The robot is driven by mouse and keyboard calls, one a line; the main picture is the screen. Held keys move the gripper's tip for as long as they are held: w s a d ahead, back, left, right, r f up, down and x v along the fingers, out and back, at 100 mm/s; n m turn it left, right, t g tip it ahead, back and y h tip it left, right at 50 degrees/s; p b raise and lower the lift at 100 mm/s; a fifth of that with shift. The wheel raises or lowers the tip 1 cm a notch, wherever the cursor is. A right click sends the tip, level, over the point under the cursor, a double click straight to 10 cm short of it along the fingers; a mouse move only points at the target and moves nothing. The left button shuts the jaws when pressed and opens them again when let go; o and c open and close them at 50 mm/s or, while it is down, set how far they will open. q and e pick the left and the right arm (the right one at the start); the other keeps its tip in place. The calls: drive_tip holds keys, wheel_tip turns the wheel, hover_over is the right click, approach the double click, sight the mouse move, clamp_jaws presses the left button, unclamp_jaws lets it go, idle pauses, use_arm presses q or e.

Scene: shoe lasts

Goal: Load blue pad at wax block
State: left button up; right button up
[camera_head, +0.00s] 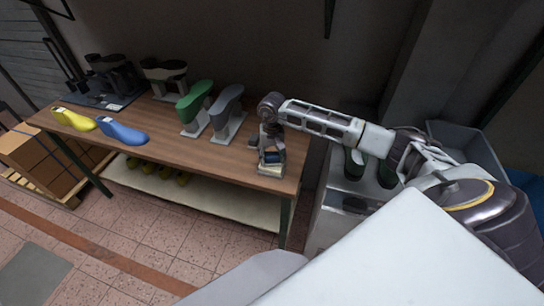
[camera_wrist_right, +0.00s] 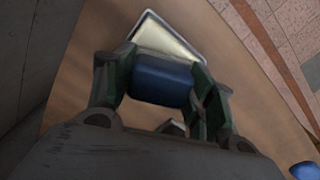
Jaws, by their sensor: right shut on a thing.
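My right gripper (camera_head: 270,157) is at the right end of the wooden table, pointing down. In the right wrist view its two green-sided fingers (camera_wrist_right: 163,82) are shut on the blue pad (camera_wrist_right: 162,76). The cream wax block (camera_wrist_right: 168,38) lies just beyond the pad in that view. In the head view the wax block (camera_head: 270,171) is directly below the fingers, partly covered by them. I cannot tell whether the pad touches the block. My left gripper is not in view.
On the wooden table (camera_head: 165,135) lie a yellow last (camera_head: 74,120) and a blue last (camera_head: 122,132). Green (camera_head: 195,101) and grey (camera_head: 228,103) lasts stand on bases left of my right gripper. Dark equipment (camera_head: 110,75) fills the far left. The table's front middle is clear.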

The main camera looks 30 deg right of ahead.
sight(272, 154)
drive_tip(key=shift+f+b, duration=0.3)
drive_tip(key=shift+f, duration=0.1)
idle(1.1)
drive_tip(key=shift+r, duration=0.15)
drive_tip(key=shift+r+p, duration=1.35)
drive_tip(key=shift+r, duration=2.05)
drive_tip(key=shift+a, duration=0.1)
drive_tip(key=s+a+f+n, duration=0.2)
drive_tip(key=a, duration=0.4)
drive_tip(key=s+a+f+n, duration=0.2)
drive_tip(key=s+a+n, duration=0.1)
drive_tip(key=a, duration=0.3)
drive_tip(key=shift+s, duration=0.15)
